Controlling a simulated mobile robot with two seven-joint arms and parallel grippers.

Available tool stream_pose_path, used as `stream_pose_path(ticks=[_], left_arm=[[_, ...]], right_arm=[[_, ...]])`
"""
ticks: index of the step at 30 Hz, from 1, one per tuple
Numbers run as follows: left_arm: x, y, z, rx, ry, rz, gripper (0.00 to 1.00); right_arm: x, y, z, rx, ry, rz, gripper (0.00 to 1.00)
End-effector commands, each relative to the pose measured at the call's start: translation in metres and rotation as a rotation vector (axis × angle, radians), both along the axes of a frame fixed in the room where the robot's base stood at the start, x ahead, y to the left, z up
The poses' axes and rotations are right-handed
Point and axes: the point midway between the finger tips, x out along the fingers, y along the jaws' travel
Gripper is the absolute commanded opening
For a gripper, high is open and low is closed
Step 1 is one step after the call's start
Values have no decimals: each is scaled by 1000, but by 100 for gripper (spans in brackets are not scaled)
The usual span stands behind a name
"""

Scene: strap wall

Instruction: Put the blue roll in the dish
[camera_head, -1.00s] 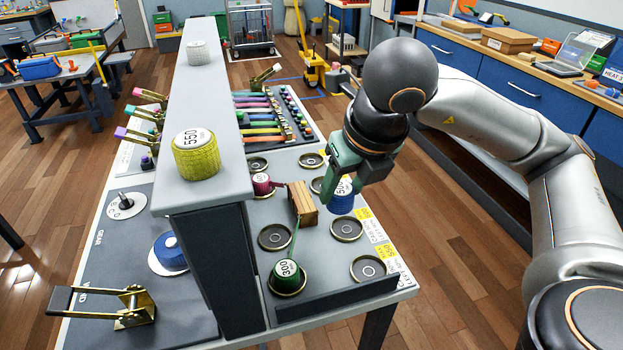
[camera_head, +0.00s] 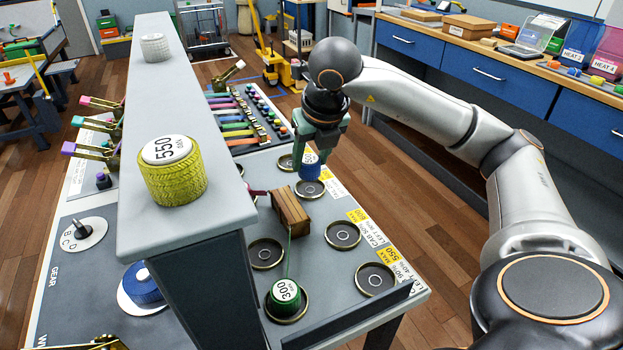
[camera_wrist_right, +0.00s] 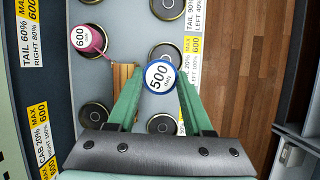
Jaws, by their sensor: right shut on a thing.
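The blue roll (camera_head: 310,170) has a white top marked 500, which shows in the right wrist view (camera_wrist_right: 160,76). My right gripper (camera_head: 317,155) is shut on it, with green fingers on either side. In the head view the roll is just above or at a round dark dish (camera_head: 310,190). In the wrist view it overlaps the near edge of that dish (camera_wrist_right: 165,53); whether it touches cannot be told. Another blue roll (camera_head: 143,284) lies on a white disc left of the divider.
A wooden block (camera_head: 291,211) stands close left of the held roll. A green roll (camera_head: 286,293) sits in a front dish, a pink roll (camera_wrist_right: 88,38) in another. Empty dishes (camera_head: 342,235) lie nearer. A tall grey divider (camera_head: 190,225) carries a yellow roll (camera_head: 172,172).

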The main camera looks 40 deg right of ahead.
Motion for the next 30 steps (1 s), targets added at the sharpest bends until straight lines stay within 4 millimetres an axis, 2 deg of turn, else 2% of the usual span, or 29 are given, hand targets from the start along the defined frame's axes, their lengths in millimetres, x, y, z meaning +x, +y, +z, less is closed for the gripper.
stream_pose_path(ticks=[3,11,16,29,30], left_arm=[[1,2,-3,3,-3,1,100],[1,3,-6,5,-2,2,100],[1,3,-9,6,-1,2,100],[2,4,-12,8,-4,3,100],[1,4,-10,8,-3,3,100]], right_arm=[[9,-11,-17,-1,0,-4,0],[20,-22,-36,0,0,-3,0],[19,-21,-60,-1,0,0,0],[19,-21,-68,1,-3,0,0],[19,-20,-67,1,-1,-1,54]])
